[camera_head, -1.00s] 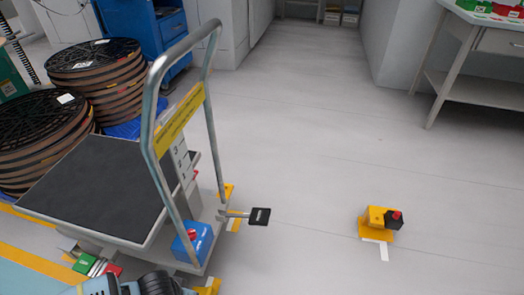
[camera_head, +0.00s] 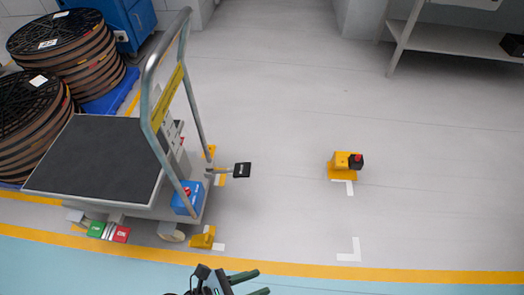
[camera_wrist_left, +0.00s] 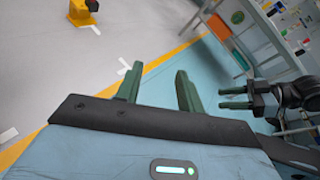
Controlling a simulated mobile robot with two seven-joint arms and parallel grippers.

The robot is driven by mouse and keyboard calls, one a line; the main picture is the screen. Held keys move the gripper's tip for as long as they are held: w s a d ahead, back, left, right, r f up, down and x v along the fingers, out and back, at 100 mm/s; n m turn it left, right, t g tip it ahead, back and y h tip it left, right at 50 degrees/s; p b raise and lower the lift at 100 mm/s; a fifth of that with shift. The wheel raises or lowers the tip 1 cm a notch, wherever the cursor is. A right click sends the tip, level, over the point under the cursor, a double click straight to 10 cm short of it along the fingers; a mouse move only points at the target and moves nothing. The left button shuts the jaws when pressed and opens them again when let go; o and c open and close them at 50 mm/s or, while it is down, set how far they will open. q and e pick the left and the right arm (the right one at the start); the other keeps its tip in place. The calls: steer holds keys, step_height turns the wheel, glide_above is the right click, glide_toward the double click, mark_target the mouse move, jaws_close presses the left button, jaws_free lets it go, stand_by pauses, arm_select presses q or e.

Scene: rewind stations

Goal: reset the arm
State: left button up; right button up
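My left gripper (camera_head: 253,283) is at the bottom edge of the head view, with its two green fingers apart and nothing between them. In the left wrist view its fingers (camera_wrist_left: 158,90) also stand apart and empty, over the blue floor near the yellow line. My right gripper (camera_wrist_left: 233,98) shows at the right of the left wrist view, its green fingers apart with no object between them. It is not in the head view. Most of my left arm is outside the head view.
A cart (camera_head: 95,155) with a grey handle stands at the left beside stacked reels (camera_head: 88,62). A yellow floor block (camera_head: 342,165) with a red-topped black part sits right of centre. Workbenches (camera_wrist_left: 262,42) stand at the right of the left wrist view.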

arm_select(q)
steer(key=s+a+r+n+t+y+p, duration=0.1)
steer(key=a+r+n+t+y+p, duration=0.3)
steer(key=n, duration=0.9)
steer(key=a+r+n+t+y+p, duration=0.25)
steer(key=a+r+n+p, duration=0.2)
steer(key=n, duration=0.85)
steer(key=s+a+r+n+g+y+p, duration=0.1)
steer(key=s+a+n+y+p, duration=0.1)
steer(key=n, duration=0.6)
steer(key=s+a+r+n+g+y+p, duration=0.1)
steer(key=s+a+n+g+y+p, duration=0.1)
steer(key=s+a+n, duration=0.5)
steer(key=shift+s+a+r+n+y+p, duration=0.35)
steer(key=shift+s+n+p, duration=0.3)
steer(key=shift+n+p, duration=0.55)
arm_select(e)
steer(key=w+r+t, duration=0.1)
steer(key=w+r, duration=0.2)
steer(key=r, duration=0.5)
steer(key=w+r+t, duration=0.1)
steer(key=w+r, duration=0.3)
steer(key=r, duration=0.5)
steer(key=shift+w+a+r+t, duration=0.15)
steer(key=shift+a+t, duration=0.25)
